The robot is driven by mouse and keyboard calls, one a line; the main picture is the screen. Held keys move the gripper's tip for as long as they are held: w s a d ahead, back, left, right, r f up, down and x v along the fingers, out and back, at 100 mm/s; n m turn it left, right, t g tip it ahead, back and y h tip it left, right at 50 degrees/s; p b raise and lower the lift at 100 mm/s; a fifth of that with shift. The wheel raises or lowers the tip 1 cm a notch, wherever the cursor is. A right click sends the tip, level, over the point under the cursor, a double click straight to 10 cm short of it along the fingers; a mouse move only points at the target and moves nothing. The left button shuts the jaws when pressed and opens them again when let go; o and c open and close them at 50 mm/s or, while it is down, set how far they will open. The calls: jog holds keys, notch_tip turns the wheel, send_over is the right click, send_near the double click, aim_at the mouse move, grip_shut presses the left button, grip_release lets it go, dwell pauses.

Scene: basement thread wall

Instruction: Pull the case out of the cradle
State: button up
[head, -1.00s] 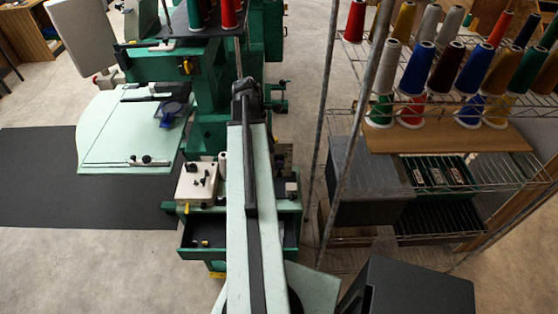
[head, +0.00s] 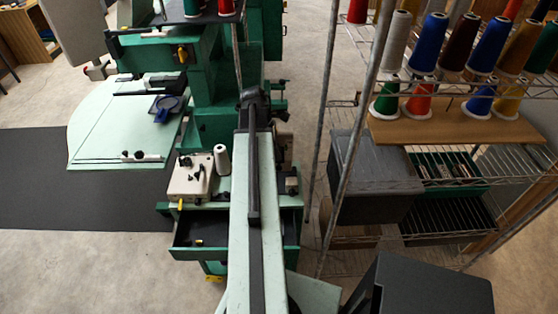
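My pale green arm with its black strip reaches up the middle of the picture. My gripper (head: 254,98) is at its far dark end, in front of the green machine; its fingers cannot be made out, so I cannot tell if it is open or holds anything. I cannot identify the case or the cradle for certain. They may be hidden behind my arm or too small to tell.
The green machine (head: 208,90) stands ahead, with a pale table (head: 120,140) at left. An open drawer (head: 205,235) juts out below a cream box (head: 190,178) and white spool (head: 221,160). A wire rack (head: 480,225) with a grey bin (head: 372,180) stands at right.

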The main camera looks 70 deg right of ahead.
jog(key=shift+a+r, duration=0.15)
jog(key=shift+a, duration=0.1)
jog(key=shift+d, duration=0.1)
grip_shut()
jog(key=shift+r+p, duration=1.55)
jog(key=shift+p, duration=0.05)
jog(key=shift+r+p, duration=1.55)
